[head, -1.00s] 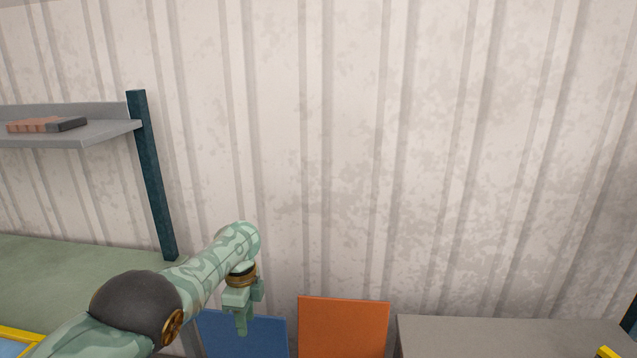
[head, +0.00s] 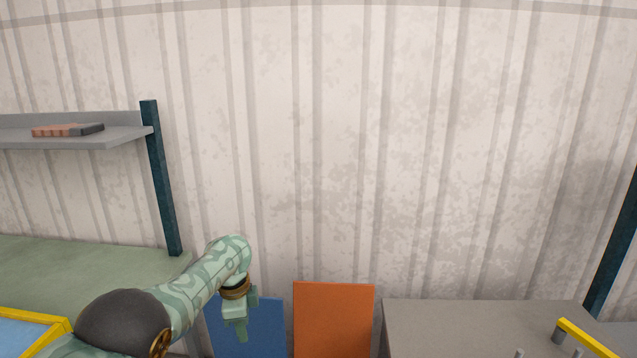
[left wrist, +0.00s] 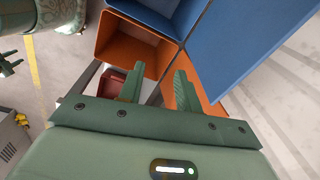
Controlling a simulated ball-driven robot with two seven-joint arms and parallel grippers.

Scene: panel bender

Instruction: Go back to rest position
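My left gripper (head: 240,324) hangs fingers down at the end of my green patterned arm in the head view, in front of a blue panel (head: 262,325). In the left wrist view its two green fingers (left wrist: 158,88) stand apart with nothing between them. Beyond the fingertips in that view are an orange bin (left wrist: 128,52) and a blue bin (left wrist: 222,50), both clear of the fingers. My right gripper is not in the head view. In the left wrist view, green finger-like parts show at the far left edge, too small to identify.
An orange panel (head: 333,318) stands beside the blue one. A grey surface (head: 450,318) lies to the right, with a yellow bar (head: 586,339). A green bench (head: 80,272) and a grey shelf (head: 90,138) are at left. Open wall fills the middle.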

